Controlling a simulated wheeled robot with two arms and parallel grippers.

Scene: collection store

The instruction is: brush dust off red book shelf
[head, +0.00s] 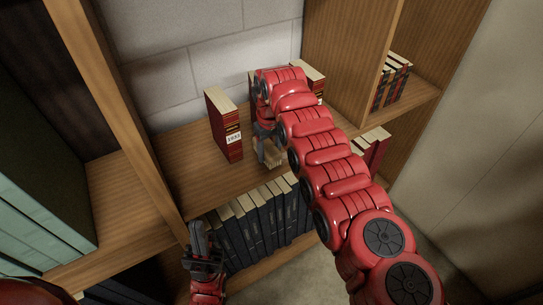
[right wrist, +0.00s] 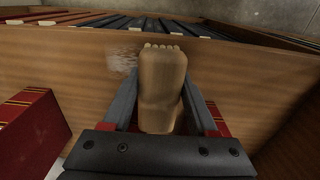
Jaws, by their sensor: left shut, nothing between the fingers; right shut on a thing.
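The wooden shelf (head: 188,172) holds a red book (head: 224,125) with a white label, standing upright left of my right gripper. Further red books stand behind my right arm, partly hidden. My right gripper (head: 265,135) is shut on a wooden brush (right wrist: 162,85), held above or on the shelf; I cannot tell if the bristles touch it. The brush's pale end (head: 268,153) also shows in the head view. A pale dust patch (right wrist: 122,55) lies on the wood just left of the brush tip in the right wrist view. My left gripper (head: 203,248) is shut and empty, low before the dark books.
Dark books (head: 262,217) fill the shelf below. A wooden upright (head: 130,125) stands left, with large green volumes (head: 40,180) beyond it. More red books (head: 391,82) stand in the right compartment. A red book (right wrist: 35,132) is close at left in the right wrist view.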

